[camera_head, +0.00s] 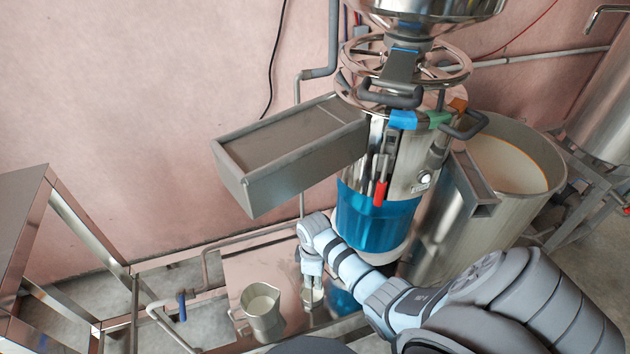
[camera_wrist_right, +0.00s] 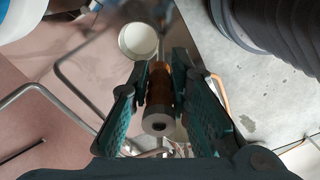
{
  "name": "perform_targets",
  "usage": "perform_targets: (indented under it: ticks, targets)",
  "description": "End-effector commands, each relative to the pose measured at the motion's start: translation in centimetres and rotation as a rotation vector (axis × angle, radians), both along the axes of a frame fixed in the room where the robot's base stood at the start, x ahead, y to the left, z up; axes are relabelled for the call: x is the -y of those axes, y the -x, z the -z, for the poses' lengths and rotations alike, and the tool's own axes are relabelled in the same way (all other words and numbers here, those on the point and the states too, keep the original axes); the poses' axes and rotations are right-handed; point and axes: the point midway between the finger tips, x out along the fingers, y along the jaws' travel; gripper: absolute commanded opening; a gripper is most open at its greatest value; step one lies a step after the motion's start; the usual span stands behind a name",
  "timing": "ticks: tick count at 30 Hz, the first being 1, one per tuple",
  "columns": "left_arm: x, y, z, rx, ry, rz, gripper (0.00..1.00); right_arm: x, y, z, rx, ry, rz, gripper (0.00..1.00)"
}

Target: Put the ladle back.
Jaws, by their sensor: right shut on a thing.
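My right gripper (camera_head: 311,266) reaches down over the metal table beside the tall machine. In the right wrist view, its two green-padded fingers (camera_wrist_right: 160,105) are shut on the brown handle of the ladle (camera_wrist_right: 159,88), whose pale end points toward the camera. In the head view the ladle's small metal bowl (camera_head: 312,298) shows just below the gripper, close to the table; whether it touches is unclear. My left gripper is not in view.
A metal pitcher (camera_head: 262,318) with white liquid stands left of the ladle. A grey trough (camera_head: 238,180) juts from the blue-banded machine (camera_head: 372,215) above the table. A large vat (camera_head: 520,215) stands to the right. A blue-handled pipe (camera_head: 182,306) is at the left.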

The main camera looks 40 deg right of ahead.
Motion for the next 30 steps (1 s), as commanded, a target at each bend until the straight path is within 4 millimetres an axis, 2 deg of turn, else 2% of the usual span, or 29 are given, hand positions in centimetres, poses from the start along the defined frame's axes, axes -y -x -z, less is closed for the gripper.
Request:
perform_targets:
  ticks: [6, 7, 11, 21, 23, 30]
  targets:
    - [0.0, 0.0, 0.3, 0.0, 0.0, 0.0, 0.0, 0.0, 0.0, 0.5, 0.0, 0.0, 0.0, 0.0]
    - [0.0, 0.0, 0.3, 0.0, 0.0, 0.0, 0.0, 0.0, 0.0, 0.5, 0.0, 0.0, 0.0, 0.21]
    - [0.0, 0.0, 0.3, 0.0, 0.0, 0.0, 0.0, 0.0, 0.0, 0.4, 0.0, 0.0, 0.0, 0.41]
    - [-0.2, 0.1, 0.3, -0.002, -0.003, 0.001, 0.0, 0.0, 0.0, 0.0, 0.0, 0.0, 0.0, 0.41]
    - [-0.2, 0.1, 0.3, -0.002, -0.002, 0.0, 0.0, 0.0, -0.1, -0.9, 0.002, 0.001, 0.0, 0.41]
    - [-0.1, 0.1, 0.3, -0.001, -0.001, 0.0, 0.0, 0.0, -0.1, -5.9, 0.003, 0.0, 0.0, 0.41]
